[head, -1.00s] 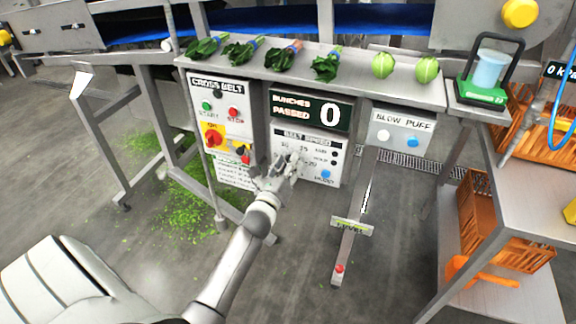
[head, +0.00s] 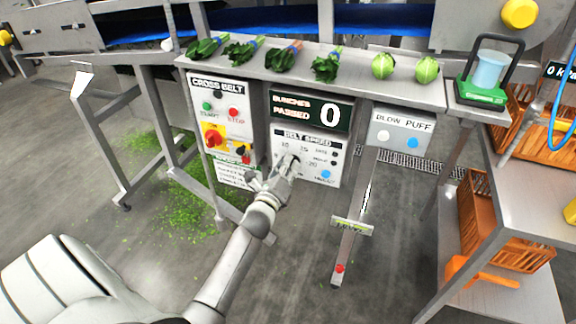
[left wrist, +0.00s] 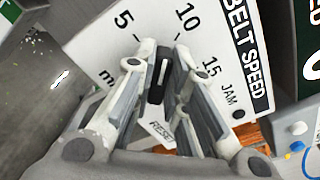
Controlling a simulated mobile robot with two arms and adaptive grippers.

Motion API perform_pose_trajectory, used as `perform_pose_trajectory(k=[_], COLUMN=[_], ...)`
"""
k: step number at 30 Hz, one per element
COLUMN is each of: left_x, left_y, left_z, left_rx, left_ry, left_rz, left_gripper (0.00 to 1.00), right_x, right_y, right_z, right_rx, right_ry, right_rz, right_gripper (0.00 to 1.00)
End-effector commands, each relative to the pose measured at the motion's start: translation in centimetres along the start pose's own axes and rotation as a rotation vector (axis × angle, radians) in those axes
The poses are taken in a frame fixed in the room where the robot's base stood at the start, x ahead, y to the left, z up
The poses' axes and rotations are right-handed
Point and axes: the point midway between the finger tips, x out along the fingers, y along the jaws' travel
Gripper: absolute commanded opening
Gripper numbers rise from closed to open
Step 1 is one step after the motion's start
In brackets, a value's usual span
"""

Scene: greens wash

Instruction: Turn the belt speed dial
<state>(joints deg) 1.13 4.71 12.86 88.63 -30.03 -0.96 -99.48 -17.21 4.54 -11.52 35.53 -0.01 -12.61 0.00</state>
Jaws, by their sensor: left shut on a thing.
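The belt speed panel (head: 316,172) is a white plate with printed numbers, below the black "bunches passed" display (head: 310,110) reading 0. In the left wrist view, the dial (left wrist: 160,75) is a black knob with a white pointer line, pointing roughly between the printed 5 and 10 (left wrist: 186,9). My left gripper (head: 290,165) reaches up to the panel from below and partly covers the dial. In the left wrist view, its two fingers (left wrist: 160,85) stand on either side of the knob, shut on it. My right gripper is not in view.
The cross belt box (head: 222,110) with start and stop buttons and a red switch is to the left. The blow puff box (head: 400,132) is to the right. Greens lie on the steel shelf (head: 300,65) above.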

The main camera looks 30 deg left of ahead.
Motion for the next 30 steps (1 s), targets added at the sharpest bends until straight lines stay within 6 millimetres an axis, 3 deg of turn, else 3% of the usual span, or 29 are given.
perform_pose_trajectory(k=[18, 30], left_x=[0.02, 0.03], left_y=[0.51, 0.68], left_z=[-0.03, -0.13], left_rx=[-0.555, -0.748], left_ry=[-0.002, -0.002], left_rz=[0.001, 0.001], left_gripper=[0.00, 0.00], right_x=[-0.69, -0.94], right_y=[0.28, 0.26], right_z=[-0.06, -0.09], right_rx=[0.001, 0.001], right_ry=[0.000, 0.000], right_rz=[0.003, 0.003], right_gripper=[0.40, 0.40])
